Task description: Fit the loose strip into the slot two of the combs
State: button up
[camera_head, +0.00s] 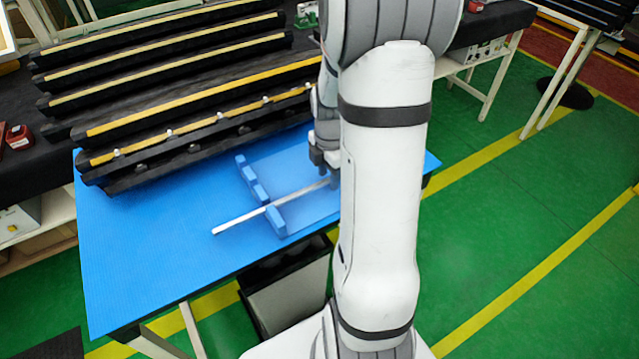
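The loose strip (240,219) is a thin, pale bar. It lies slantwise, its near left end out over the blue tabletop and its far end beside my gripper's fingers. A blue comb (276,221), a row of raised blocks with gaps, stands on a blue plate (310,210). The strip crosses the comb between its blocks; whether it is seated in a gap or above it, I cannot tell. Another comb is not visible; my arm covers the plate's right part. My gripper (323,168) points down at the strip's far end, partly hidden by my arm; its grip is unclear.
The blue table (130,255) has free room at the front left. Black racks with yellow-edged bars (190,115) stand close behind the plate. A dark bin (290,295) is below the front edge. A red object (18,137) lies at far left.

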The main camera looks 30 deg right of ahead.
jog(key=shift+c, duration=0.6)
grip_shut()
